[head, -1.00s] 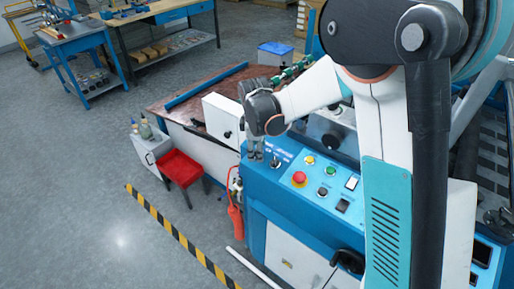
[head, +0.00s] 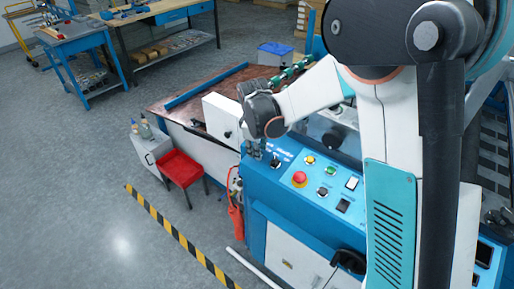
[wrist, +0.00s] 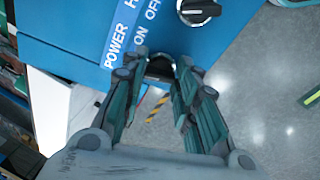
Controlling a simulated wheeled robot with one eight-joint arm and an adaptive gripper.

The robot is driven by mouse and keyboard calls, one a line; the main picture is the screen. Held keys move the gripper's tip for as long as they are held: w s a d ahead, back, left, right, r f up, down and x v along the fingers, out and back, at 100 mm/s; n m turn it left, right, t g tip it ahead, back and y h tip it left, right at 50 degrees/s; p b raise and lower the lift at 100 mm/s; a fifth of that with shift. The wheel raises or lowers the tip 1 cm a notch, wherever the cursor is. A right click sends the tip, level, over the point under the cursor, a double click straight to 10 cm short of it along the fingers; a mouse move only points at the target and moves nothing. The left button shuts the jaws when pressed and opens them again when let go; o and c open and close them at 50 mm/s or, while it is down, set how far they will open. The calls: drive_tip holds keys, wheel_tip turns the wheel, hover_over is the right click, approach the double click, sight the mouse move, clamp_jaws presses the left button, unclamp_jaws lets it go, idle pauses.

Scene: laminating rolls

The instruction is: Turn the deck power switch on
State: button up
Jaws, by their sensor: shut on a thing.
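The power switch is a dark rotary knob (wrist: 160,69) on the blue deck panel, beside the printed words POWER, ON and OFF in the wrist view. My gripper (wrist: 160,64) has its two fingers on either side of this knob and is shut on it. The fingers hide most of the knob, so I cannot tell which way it points. In the head view my gripper (head: 255,151) reaches down to the left end of the blue panel (head: 262,185), and the knob is hidden there.
A second black knob (wrist: 198,10) sits close to my gripper. A red mushroom button (head: 300,179) and several smaller buttons are further right on the panel. A white box (head: 222,119) stands behind my gripper. A red stool (head: 180,168) is on the floor left.

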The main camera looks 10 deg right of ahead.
drive_tip(key=m, duration=0.4)
drive_tip(key=shift+s+m, duration=0.1)
drive_tip(key=shift+m, duration=0.2)
drive_tip(key=shift+a+m+h+b, duration=0.1)
drive_tip(key=shift+m+h+b, duration=0.3)
drive_tip(key=shift+m, duration=1.6)
drive_tip(key=o, duration=1.1)
drive_tip(key=shift+c, duration=0.2)
drive_tip(key=v, duration=1.2)
drive_tip(key=shift+s, duration=0.2)
drive_tip(key=shift+f, duration=0.1)
